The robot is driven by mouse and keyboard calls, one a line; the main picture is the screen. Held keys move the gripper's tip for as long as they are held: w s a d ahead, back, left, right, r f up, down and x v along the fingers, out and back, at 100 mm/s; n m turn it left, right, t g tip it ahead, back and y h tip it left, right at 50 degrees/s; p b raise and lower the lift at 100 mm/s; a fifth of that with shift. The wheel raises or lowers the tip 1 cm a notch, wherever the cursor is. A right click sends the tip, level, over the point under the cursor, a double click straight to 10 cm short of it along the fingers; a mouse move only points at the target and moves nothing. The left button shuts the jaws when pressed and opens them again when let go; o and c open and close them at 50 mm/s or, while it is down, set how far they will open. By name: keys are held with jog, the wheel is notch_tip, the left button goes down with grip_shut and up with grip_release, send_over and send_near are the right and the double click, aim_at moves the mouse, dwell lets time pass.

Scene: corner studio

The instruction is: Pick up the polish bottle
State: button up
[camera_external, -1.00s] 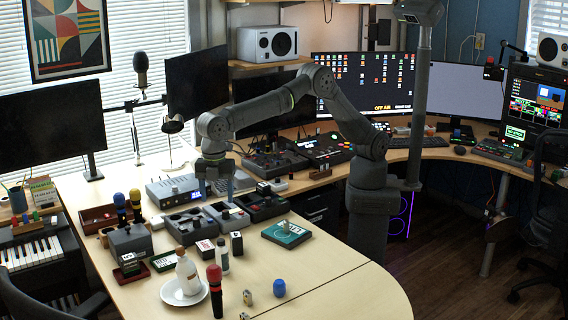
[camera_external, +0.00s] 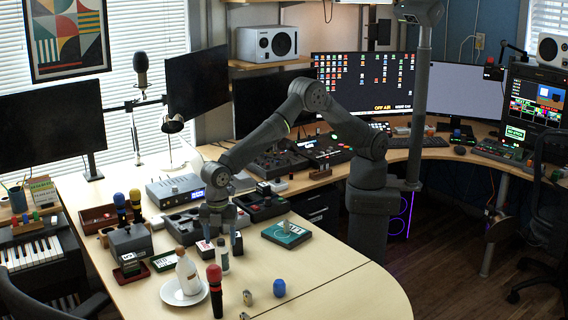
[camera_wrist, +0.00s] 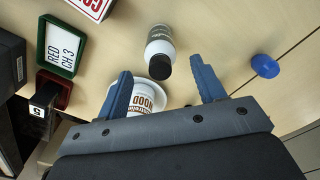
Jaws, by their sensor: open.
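A small white bottle with a black cap (camera_external: 222,257) stands on the table below my gripper (camera_external: 221,243). In the wrist view this bottle (camera_wrist: 160,44) has dark print, and its cap points at the gap between my fingers (camera_wrist: 160,68). A second white bottle (camera_external: 187,270) stands on a white saucer (camera_external: 169,294); the wrist view shows its label (camera_wrist: 141,103) with the word WOOD, partly behind my left finger. I cannot tell which bottle is the polish. My gripper is open and empty, just above and behind the black-capped bottle.
A red-topped microphone (camera_external: 215,286) stands upright in front of the bottles. A blue cap-like object (camera_external: 279,288) lies to the right. The right front of the table is clear.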

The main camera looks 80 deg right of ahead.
aim_at(221, 248)
notch_tip(221, 248, down, 5)
jog(key=shift+d, duration=0.15)
jog(key=c, duration=1.1)
jog(key=shift+r, duration=0.15)
